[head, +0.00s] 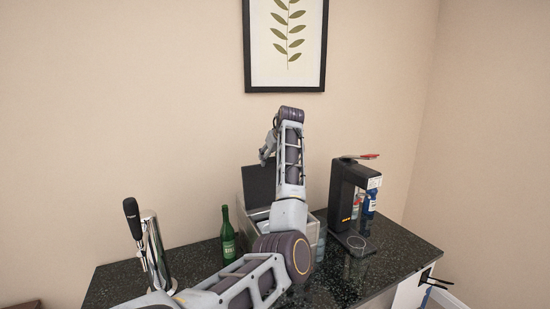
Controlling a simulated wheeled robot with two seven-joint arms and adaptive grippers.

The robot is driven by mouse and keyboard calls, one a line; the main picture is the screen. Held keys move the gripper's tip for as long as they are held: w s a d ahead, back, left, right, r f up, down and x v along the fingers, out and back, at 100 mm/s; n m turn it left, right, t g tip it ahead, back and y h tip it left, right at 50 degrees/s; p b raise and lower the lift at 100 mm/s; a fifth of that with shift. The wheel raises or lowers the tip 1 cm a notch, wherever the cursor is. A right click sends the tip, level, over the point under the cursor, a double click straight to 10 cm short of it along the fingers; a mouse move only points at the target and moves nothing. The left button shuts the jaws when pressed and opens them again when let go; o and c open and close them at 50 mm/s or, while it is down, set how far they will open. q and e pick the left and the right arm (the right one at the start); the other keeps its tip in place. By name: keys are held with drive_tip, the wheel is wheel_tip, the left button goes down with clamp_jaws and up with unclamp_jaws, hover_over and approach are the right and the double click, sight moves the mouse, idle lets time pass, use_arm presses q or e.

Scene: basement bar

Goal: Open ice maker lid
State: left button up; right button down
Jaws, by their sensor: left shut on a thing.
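The ice maker is a light grey box (311,226) on the dark counter. Its dark lid (259,186) stands raised, close to upright, at the back of the box. My left arm reaches across from the lower left and hides much of the box's front and the lid's right part. My left gripper (265,158) is at the lid's upper edge and is shut on it; the fingertips are small and partly hidden by the arm. My right gripper is not in view.
A green bottle (228,238) stands left of the ice maker, and a chrome tap with a black handle (133,218) further left. The speckled counter (335,285) is clear at the front right.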

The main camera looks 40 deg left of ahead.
use_arm(q)
drive_tip(key=shift+a+r, duration=0.35)
drive_tip(key=shift+r, duration=0.3)
drive_tip(key=o, duration=1.2)
drive_tip(key=shift+o, duration=1.2)
drive_tip(key=shift+w+a+f+h, duration=0.1)
drive_tip(key=shift+a+f+h, duration=0.05)
drive_tip(key=shift+f+h, duration=0.15)
drive_tip(key=shift+w+a+f, duration=0.1)
drive_tip(key=shift+w+f, duration=0.05)
drive_tip(key=shift+f, duration=0.05)
drive_tip(key=shift+d+r, duration=0.2)
drive_tip(key=shift+d, duration=0.15)
drive_tip(key=v, duration=1.1)
drive_tip(key=shift+r, duration=0.25)
drive_tip(key=shift+f, duration=0.1)
